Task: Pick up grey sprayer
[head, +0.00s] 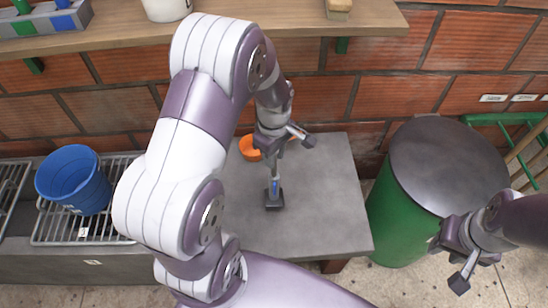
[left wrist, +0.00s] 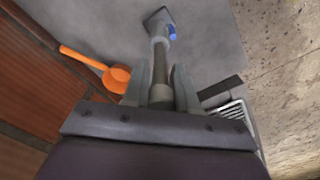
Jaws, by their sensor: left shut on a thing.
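The grey sprayer (head: 274,200) is at the middle of the grey table (head: 335,215), below my left gripper (head: 273,165). Its dark flat end and a small blue part show there. In the left wrist view the sprayer (left wrist: 160,45) runs as a grey shaft between the fingers of my left gripper (left wrist: 160,90), which is shut on it. Whether the sprayer still touches the table is hard to tell.
A green barrel with a dark lid (head: 445,165) stands right of the table. A blue bucket (head: 75,182) sits on a metal rack at left. A wooden shelf (head: 300,50) overhangs the back.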

